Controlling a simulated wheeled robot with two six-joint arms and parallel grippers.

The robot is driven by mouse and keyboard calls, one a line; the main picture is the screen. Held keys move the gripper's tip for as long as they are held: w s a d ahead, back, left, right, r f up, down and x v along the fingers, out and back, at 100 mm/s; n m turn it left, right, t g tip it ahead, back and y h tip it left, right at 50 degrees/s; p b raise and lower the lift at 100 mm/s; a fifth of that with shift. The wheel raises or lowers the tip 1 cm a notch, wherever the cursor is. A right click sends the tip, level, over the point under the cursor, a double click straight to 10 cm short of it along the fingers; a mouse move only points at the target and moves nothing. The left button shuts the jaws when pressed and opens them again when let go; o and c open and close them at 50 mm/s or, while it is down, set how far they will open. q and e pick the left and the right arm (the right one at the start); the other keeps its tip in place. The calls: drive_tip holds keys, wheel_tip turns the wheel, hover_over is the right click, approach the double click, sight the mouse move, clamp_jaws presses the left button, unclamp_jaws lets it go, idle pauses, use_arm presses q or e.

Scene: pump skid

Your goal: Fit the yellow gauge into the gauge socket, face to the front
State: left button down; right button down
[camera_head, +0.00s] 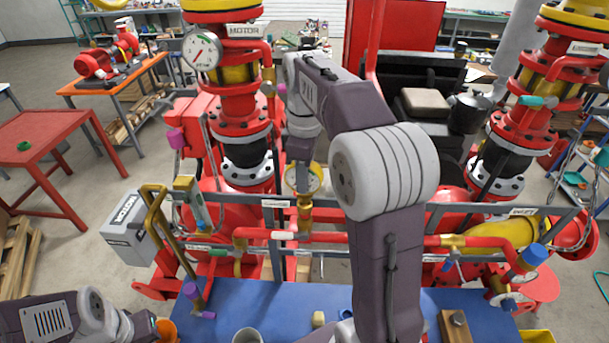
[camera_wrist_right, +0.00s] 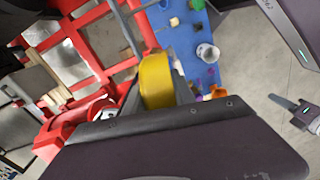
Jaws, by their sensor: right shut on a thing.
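The yellow gauge (camera_head: 315,181) is held above the front pipe rail, its pale face partly showing towards the head camera. My right gripper (camera_head: 301,165) reaches down from above and is shut on it; in the right wrist view the gauge's yellow rim (camera_wrist_right: 157,80) sits between the fingers. A brass fitting (camera_head: 305,218) on the rail, apparently the gauge socket, is directly below the gauge. I cannot tell whether the gauge's stem is in it or just above. My left arm is low at the left; its gripper end (camera_head: 147,325) is partly cut off and its jaws are unclear.
Red pipes and a grey frame surround the fitting. A brass lever handle (camera_head: 155,215) stands at left.

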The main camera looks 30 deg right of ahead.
drive_tip(key=shift+w+d, duration=0.15)
drive_tip(key=shift+w, duration=0.1)
drive_tip(key=shift+s+p, duration=0.1)
drive_tip(key=shift+p, duration=0.2)
idle(0.7)
drive_tip(key=shift+p, duration=0.3)
drive_tip(key=shift+w+d, duration=0.1)
drive_tip(key=shift+w, duration=0.1)
